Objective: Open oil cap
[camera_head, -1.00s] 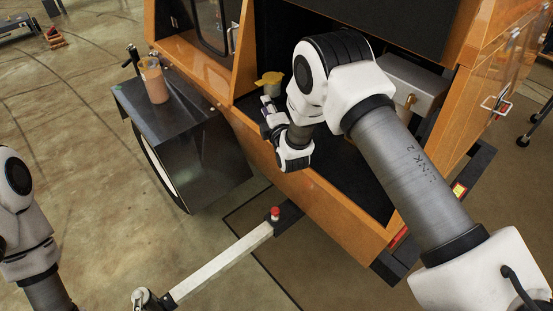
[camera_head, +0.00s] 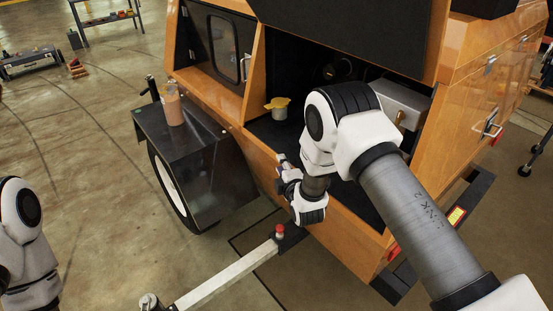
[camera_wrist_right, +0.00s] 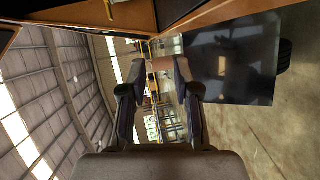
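The yellow oil cap (camera_head: 277,103) sits on a short pale filler neck (camera_head: 280,114) inside the open bay of the orange machine. My right gripper (camera_head: 281,165) is in front of the bay's orange sill, below the cap in the picture and clear of it. The cap cannot be made out in the right wrist view. Part of my left arm shows at the left edge of the head view, but its gripper is out of frame.
A bottle of orange-brown liquid (camera_head: 173,104) stands on the black fender box (camera_head: 185,140) left of the bay. A grey metal box (camera_head: 402,103) is deeper in the bay at right. The pale tow bar (camera_head: 228,277) with a red knob (camera_head: 280,231) lies below.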

